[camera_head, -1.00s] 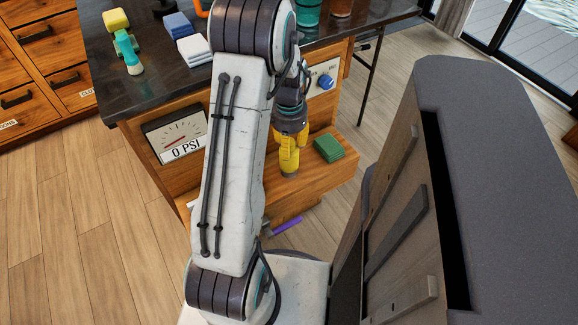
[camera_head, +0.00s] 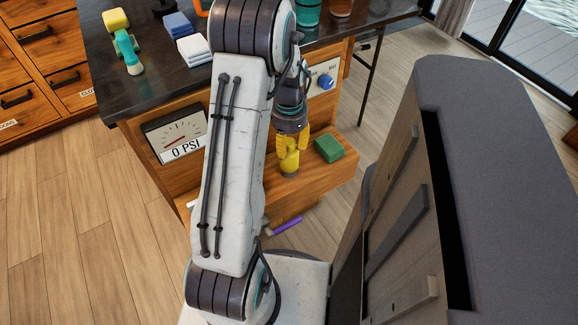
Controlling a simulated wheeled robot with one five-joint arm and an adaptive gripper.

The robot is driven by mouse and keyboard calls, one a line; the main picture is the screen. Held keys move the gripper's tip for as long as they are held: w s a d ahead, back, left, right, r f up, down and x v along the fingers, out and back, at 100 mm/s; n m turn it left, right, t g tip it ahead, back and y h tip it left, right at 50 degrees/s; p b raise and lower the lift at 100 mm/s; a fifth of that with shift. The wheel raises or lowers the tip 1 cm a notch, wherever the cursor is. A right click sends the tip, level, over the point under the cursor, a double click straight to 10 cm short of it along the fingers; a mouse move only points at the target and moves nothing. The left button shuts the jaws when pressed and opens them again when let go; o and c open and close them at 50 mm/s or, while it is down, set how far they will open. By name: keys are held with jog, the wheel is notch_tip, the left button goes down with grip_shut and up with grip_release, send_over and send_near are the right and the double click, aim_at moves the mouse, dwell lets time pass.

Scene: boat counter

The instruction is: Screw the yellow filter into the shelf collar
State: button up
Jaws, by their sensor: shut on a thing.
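The yellow filter (camera_head: 289,166) stands upright, low on the wooden shelf (camera_head: 315,178) at the front of the counter. My gripper (camera_head: 289,155) points down from above, with its yellow fingers shut around the filter. Fingers and filter are nearly the same colour, so their edges are hard to tell apart. A greyish ring, which looks like the shelf collar (camera_head: 289,174), shows at the filter's foot. I cannot tell how deep the filter sits in it. My arm hides the shelf's left part.
A green block (camera_head: 329,148) lies on the shelf just right of my gripper. A gauge reading 0 PSI (camera_head: 177,137) and a blue knob (camera_head: 326,82) are on the counter front. A purple handle (camera_head: 287,226) sticks out below the shelf. A large grey-topped unit (camera_head: 490,160) stands at right.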

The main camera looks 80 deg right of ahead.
jog(key=shift+a+f, duration=0.2)
jog(key=shift+f, duration=0.05)
jog(key=o, duration=0.6)
jog(key=shift+o, duration=0.5)
jog(key=shift+d+r, duration=0.1)
jog(key=shift+d, duration=0.05)
jog(key=shift+r+n, duration=0.1)
jog(key=shift+n, duration=0.8)
jog(key=shift+n, duration=0.8)
